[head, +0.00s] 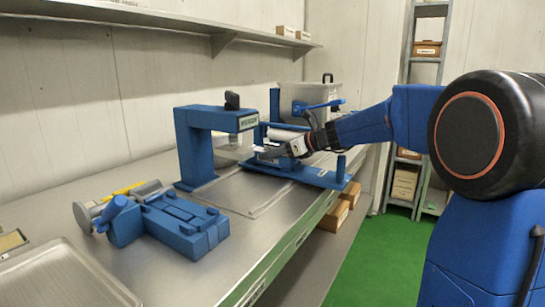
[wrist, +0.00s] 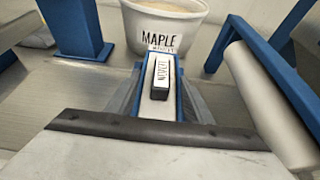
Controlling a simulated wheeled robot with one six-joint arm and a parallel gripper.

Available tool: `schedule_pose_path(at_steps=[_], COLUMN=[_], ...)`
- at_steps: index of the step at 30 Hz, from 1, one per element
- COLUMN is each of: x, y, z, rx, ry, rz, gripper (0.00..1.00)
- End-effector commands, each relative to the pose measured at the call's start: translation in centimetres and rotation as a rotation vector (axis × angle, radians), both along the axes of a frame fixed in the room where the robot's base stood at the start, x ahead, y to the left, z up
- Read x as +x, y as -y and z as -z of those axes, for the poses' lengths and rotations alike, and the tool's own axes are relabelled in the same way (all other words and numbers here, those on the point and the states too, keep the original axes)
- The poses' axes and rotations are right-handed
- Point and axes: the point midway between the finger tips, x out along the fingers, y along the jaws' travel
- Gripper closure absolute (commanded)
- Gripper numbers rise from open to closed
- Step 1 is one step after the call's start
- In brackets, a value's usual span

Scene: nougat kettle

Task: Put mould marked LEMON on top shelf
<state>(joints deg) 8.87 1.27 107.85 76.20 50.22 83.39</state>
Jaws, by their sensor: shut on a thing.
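My gripper (head: 284,151) reaches in from the right over the bench, beside a blue frame with a pale roller. In the wrist view my gripper (wrist: 160,105) is shut on a narrow blue-edged piece (wrist: 149,84) with a white face, a black raised part and small lettering that I cannot read. A white tub marked MAPLE (wrist: 163,22) stands just beyond the held piece. I can read LEMON nowhere. A long wall shelf (head: 150,15) runs across the upper left of the head view.
A blue arch (head: 196,150) stands left of my gripper. The blue roller frame (head: 325,180) is close by. A blue fixture (head: 185,225) and a metal tray (head: 62,278) lie at front left. Small boxes (head: 286,31) sit on the wall shelf's right end. A rack (head: 426,60) stands behind.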

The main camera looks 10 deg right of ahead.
Motion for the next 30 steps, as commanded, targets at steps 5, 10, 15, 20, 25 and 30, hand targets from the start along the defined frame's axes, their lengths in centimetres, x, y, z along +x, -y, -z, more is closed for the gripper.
schedule_pose_path(at_steps=[5,10,15,20,25,30], x=[0.0,0.0,0.0,0.0,0.0,0.0], y=[0.0,0.0,0.0,0.0,0.0,0.0], z=[-2.9,-5.9,-8.1,-9.2,-9.5,-9.5], rx=[-0.001,-0.002,-0.001,-0.002,-0.001,-0.001], ry=[0.006,0.006,0.003,0.003,0.002,0.002], rz=[-0.001,0.000,-0.001,0.000,0.000,0.000], gripper=[0.96,0.96,0.96,0.96,0.96,0.96])
